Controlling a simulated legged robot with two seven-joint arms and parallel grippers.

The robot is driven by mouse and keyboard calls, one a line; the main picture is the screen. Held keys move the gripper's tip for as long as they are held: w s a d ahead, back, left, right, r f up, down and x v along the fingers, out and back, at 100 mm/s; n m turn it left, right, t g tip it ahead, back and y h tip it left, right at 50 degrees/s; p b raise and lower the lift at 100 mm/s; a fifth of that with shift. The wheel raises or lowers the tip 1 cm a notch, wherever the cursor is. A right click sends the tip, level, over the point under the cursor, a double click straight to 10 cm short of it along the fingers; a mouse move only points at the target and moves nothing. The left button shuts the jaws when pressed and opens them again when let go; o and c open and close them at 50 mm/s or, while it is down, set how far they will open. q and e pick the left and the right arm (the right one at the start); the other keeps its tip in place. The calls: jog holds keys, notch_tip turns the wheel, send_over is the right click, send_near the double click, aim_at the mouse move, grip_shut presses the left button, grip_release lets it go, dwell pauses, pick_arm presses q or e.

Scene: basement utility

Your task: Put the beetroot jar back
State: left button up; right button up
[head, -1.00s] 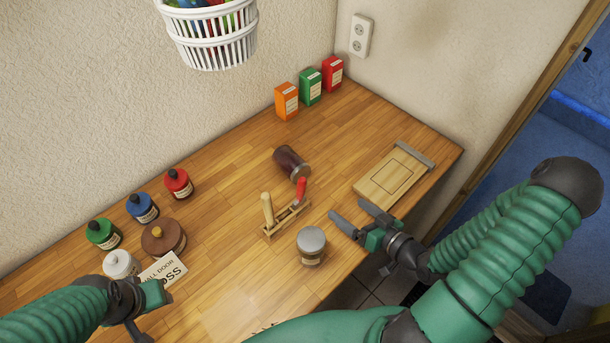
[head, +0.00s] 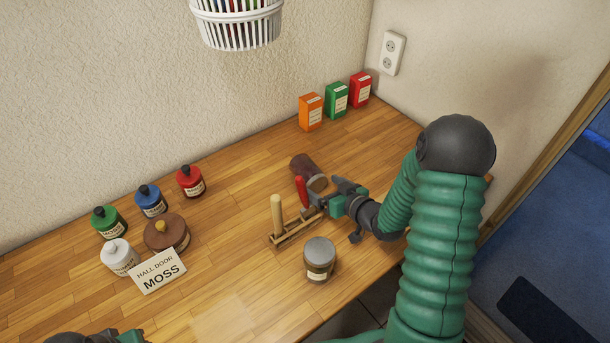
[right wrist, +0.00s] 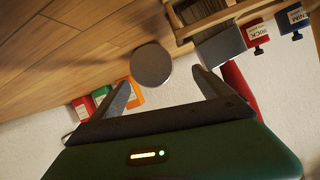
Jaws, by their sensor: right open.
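A dark red jar with a grey lid (head: 304,168) lies on its side near the middle of the bench, its lid towards my right gripper. My right gripper (head: 328,191) is open and empty, close to that lid. In the right wrist view the round grey lid (right wrist: 151,65) shows end-on, just beyond and between the open fingertips (right wrist: 163,82); the jar's body is hidden behind it. A second grey-lidded jar (head: 319,262) stands upright near the front edge. Only the top of my left gripper (head: 110,337) shows at the bottom left, its fingers unclear.
A wooden holder (head: 290,232) with a red and a pale handle stands close beside my right gripper. Orange (head: 311,112), green and red boxes stand at the back. Several small bottles, a brown pot (head: 166,235) and a card (head: 158,272) are at left.

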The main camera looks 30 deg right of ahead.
aim_at(310, 174)
pick_arm(q)
jog(key=shift+s+d+r+p, duration=0.1)
jog(key=shift+d+r+p, duration=0.2)
jog(key=shift+r+p, duration=0.45)
pick_arm(e)
jog(key=x, duration=0.5)
jog(key=d+x, duration=0.1)
jog(key=x, duration=0.2)
jog(key=shift+d, duration=0.1)
pick_arm(q)
jog(key=shift+w+a, duration=0.15)
jog(key=shift+w, duration=0.05)
pick_arm(e)
jog(key=shift+w+f, duration=0.2)
jog(key=shift+w, duration=0.25)
pick_arm(q)
jog(key=shift+s, duration=0.15)
pick_arm(e)
jog(key=shift+s+r, duration=0.1)
jog(key=shift+s, duration=0.05)
jog(key=c, duration=1.8)
grip_shut()
jog(key=shift+r, duration=0.1)
